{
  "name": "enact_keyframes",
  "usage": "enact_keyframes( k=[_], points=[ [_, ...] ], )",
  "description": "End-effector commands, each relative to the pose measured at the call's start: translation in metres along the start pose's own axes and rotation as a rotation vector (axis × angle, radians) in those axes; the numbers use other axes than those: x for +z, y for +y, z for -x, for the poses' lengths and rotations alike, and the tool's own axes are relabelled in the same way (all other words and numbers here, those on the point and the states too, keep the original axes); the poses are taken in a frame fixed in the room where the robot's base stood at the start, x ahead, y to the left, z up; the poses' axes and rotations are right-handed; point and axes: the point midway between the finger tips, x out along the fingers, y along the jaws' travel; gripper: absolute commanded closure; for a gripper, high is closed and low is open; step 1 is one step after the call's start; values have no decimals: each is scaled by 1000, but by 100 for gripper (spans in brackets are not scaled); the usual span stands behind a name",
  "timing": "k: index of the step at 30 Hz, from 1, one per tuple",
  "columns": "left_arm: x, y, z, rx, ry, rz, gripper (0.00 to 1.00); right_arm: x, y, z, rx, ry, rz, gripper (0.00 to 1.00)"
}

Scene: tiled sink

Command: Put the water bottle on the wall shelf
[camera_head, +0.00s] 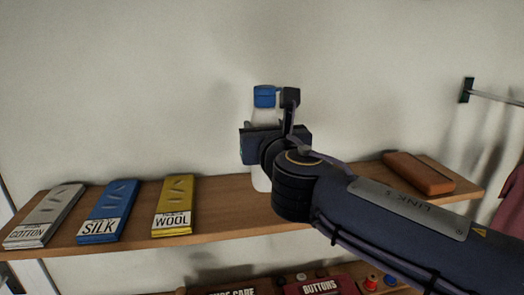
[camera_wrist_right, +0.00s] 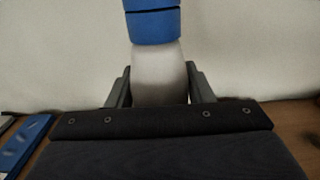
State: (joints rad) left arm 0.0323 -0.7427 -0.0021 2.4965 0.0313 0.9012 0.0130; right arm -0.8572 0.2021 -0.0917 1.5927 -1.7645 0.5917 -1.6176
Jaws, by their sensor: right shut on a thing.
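The water bottle (camera_head: 261,181) is pale and translucent with a blue cap (camera_head: 265,96). It stands upright over the middle of the wooden wall shelf (camera_head: 232,217). My right gripper (camera_head: 262,130) is shut around the upper part of the bottle and covers much of it. In the right wrist view the pale bottle body (camera_wrist_right: 159,75) sits between the two fingers, with the blue cap (camera_wrist_right: 153,22) above. I cannot tell whether the base touches the shelf. My left gripper is not in view.
Cotton (camera_head: 44,217), silk (camera_head: 107,211) and wool (camera_head: 174,206) packets lie on the shelf's left side. A brown case (camera_head: 418,173) lies at its right. A lower shelf holds a buttons box (camera_head: 321,286). A metal rod (camera_head: 497,98) sticks out at the upper right.

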Motion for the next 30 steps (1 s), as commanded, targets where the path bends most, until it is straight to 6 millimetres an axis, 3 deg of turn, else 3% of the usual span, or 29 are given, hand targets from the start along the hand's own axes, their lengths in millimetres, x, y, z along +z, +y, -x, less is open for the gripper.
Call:
enact_keyframes(
  k=[8,14,25,26,30],
  points=[
    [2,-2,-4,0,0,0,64,-19,2,-16,-2,-2,0,100],
    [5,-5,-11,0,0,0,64,-45,2,-16,-2,-3,0,100],
    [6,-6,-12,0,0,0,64,-48,2,-16,-1,-5,-2,100],
    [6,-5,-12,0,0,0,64,-50,2,-16,-1,-1,-1,50],
    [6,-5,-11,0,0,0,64,-50,2,-16,-1,-1,-1,32]
  ],
)
